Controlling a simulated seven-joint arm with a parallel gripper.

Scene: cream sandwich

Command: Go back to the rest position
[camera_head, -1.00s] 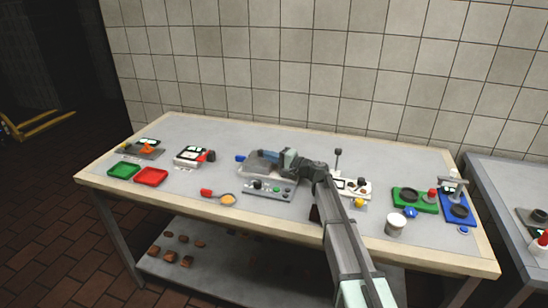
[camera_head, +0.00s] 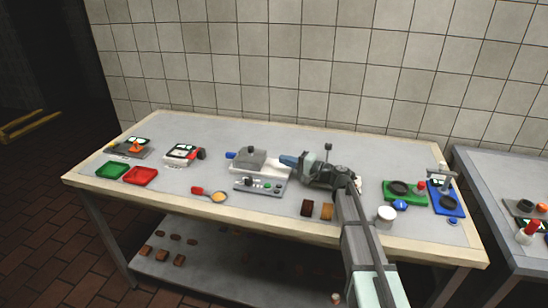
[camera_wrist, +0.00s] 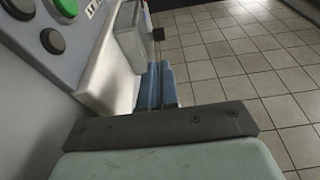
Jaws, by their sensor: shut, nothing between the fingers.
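My gripper (camera_head: 288,160) is shut and empty, its blue fingers pointing left above the table. In the head view it is just right of a grey machine (camera_head: 250,160) with a blue knob. In the wrist view the closed blue fingers (camera_wrist: 158,85) lie together, with a grey panel carrying green and dark buttons at the upper left. It cannot be told whether the fingers touch the machine. My arm reaches in from the lower right and hides part of the table behind it.
The table (camera_head: 330,235) holds a button panel (camera_head: 258,186), green tray (camera_head: 112,170), red tray (camera_head: 140,176), a spoon-like tool (camera_head: 213,196), two brown pieces (camera_head: 317,210), a white cup (camera_head: 386,216), a green board (camera_head: 402,196) and a blue board (camera_head: 446,202). A tiled wall stands behind.

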